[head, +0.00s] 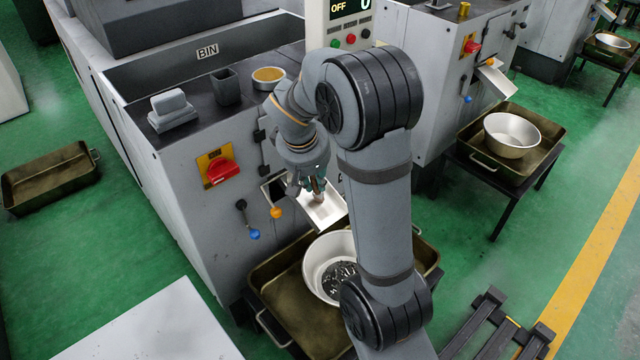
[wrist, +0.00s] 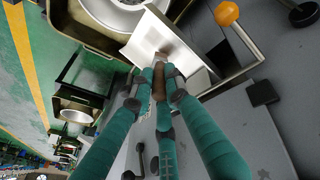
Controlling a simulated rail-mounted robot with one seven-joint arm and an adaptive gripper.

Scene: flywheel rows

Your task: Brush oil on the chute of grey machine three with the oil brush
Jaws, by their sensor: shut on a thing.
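The white chute (head: 326,212) sticks out of the front of the nearest grey machine (head: 185,185); I cannot read a machine number. It also shows in the wrist view (wrist: 185,50). My gripper (head: 315,182) is over the chute, its teal fingers shut on the oil brush (head: 318,197). In the wrist view the fingers (wrist: 160,75) close around the brush's brown handle (wrist: 159,82). The brush end points down at the chute's inner surface and seems to touch it; the exact contact is hard to tell. Any oil on the chute cannot be made out.
A white bowl (head: 318,262) with dark metal parts stands in a brown tray (head: 282,278) below the chute. Orange (head: 276,212) and blue (head: 254,234) knobbed levers stick out left of the chute. A round tin (head: 268,74) and a dark cup (head: 226,88) stand on the machine top.

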